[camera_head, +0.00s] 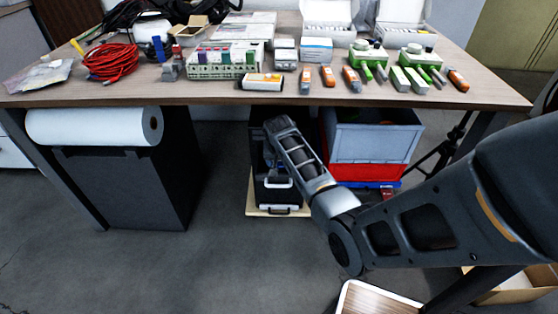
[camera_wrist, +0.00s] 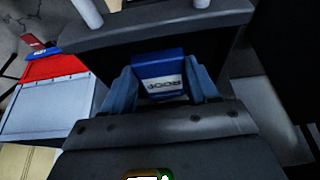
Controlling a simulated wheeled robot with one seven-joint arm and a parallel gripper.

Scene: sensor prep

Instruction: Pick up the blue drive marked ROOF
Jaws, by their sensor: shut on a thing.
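The blue drive (camera_wrist: 157,70) shows in the wrist view, with a white label reading ROOF facing the camera. My gripper (camera_wrist: 163,84) is shut on it, one bluish finger on each side. The drive sits in front of the dark inside of a black case (camera_wrist: 120,34); I cannot tell whether it still touches anything there. The drive and my fingertips cannot be made out in the head view.
The table (camera_head: 215,92) spans above, its top crowded with devices, boxes and a red cable coil (camera_head: 111,61). A grey crate (camera_head: 375,140) over a red crate (camera_head: 370,172) stands right of the case. A paper roll (camera_head: 90,127) is left. Floor in front is mostly clear.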

